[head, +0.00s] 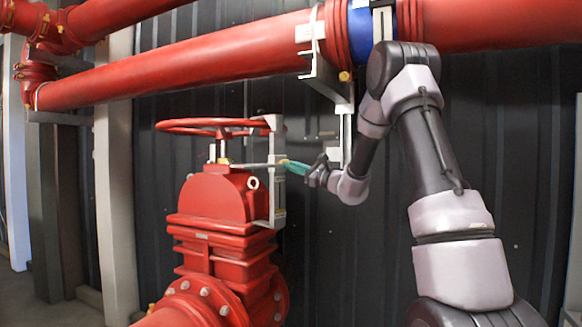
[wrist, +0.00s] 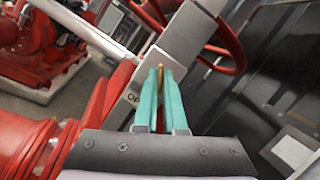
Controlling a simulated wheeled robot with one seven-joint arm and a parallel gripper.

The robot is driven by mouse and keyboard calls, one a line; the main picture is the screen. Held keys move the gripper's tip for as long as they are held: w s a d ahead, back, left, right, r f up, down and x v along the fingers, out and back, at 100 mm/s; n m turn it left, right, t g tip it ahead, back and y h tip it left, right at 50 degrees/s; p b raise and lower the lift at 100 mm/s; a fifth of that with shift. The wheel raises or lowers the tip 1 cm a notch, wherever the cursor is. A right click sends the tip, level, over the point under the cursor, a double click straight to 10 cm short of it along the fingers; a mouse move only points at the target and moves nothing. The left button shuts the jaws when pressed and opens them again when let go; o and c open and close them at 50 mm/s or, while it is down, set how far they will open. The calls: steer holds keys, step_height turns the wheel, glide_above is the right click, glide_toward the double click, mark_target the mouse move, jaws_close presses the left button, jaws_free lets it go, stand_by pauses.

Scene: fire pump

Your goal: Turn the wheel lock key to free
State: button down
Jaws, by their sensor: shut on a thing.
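The red valve wheel (head: 215,126) sits on top of the red gate valve (head: 212,196). A pale upright lock bracket (head: 276,180) stands at the wheel's right side. The wheel (wrist: 236,48) and the bracket plate (wrist: 190,36) also show in the wrist view. My gripper (head: 287,164) reaches in from the right with its teal fingers at the bracket. In the wrist view my gripper (wrist: 160,76) is shut on the small brass key (wrist: 160,57). Only a narrow part of the key shows between the fingers, so its turn angle is hard to tell.
A large red pipe (head: 200,72) runs above the valve, with a metal support bracket (head: 330,80) hanging near my arm. A dark corrugated wall (head: 340,230) stands close behind.

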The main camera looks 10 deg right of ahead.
steer(key=m+t+h, duration=0.1)
steer(key=m, duration=0.3)
steer(key=m+t+h, duration=0.1)
steer(key=m, duration=0.3)
steer(key=shift+a+t, duration=0.15)
steer(key=shift+t, duration=0.15)
steer(key=c, duration=1)
jaws_free()
steer(key=v, duration=1.1)
